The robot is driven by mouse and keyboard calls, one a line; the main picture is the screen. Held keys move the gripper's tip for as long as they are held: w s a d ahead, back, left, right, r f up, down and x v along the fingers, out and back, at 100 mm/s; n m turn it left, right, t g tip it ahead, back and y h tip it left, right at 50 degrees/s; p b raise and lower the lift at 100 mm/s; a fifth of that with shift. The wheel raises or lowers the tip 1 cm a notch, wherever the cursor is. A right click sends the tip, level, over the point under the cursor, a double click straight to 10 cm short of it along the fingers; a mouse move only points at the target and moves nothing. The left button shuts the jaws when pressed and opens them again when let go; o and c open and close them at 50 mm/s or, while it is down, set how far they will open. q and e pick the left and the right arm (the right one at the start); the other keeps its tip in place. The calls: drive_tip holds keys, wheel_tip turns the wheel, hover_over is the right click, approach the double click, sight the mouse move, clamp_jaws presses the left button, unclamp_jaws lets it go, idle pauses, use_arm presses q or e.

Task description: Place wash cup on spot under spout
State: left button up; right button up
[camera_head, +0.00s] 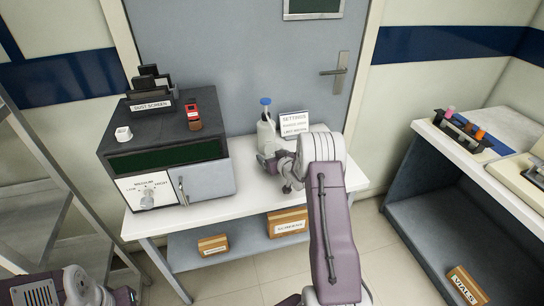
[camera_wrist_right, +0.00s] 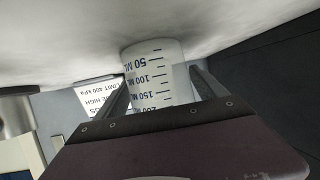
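A translucent cup with upside-down ML markings (camera_wrist_right: 155,75) stands between the two fingers of my right gripper (camera_wrist_right: 160,82) in the right wrist view. The fingers lie close along both its sides; whether they press on it is not clear. The cup's far end is at or near the white tabletop. In the head view my right gripper (camera_head: 287,178) is low over the table, beside a white bottle with a blue cap (camera_head: 266,130); my arm hides most of the cup there. My left gripper (camera_head: 123,296) is at the lower left, its fingers unclear. I cannot make out the spout or spot.
A dark box machine (camera_head: 165,155) with a knob stands on the left of the white table (camera_head: 240,208). It carries a small white cup (camera_head: 124,134) and a red item (camera_head: 193,117). A settings sign (camera_head: 295,123) stands behind. A side bench (camera_head: 480,170) is right, a rack left.

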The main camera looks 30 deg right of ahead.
drive_tip(key=shift+r, duration=0.35)
drive_tip(key=shift+s, duration=0.4)
drive_tip(key=v, duration=1.1)
drive_tip(key=shift+r, duration=0.1)
drive_tip(key=s+a+f+g, duration=0.2)
drive_tip(key=s+a+g, duration=0.4)
drive_tip(key=s+a, duration=0.3)
drive_tip(key=s+a+f+n+g+y, duration=0.1)
drive_tip(key=s+a+g, duration=0.5)
drive_tip(key=s+a, duration=0.4)
drive_tip(key=s, duration=0.4)
drive_tip(key=shift+s+a+f+y, duration=0.25)
drive_tip(key=shift+s+f+y, duration=0.05)
drive_tip(key=shift+f, duration=0.05)
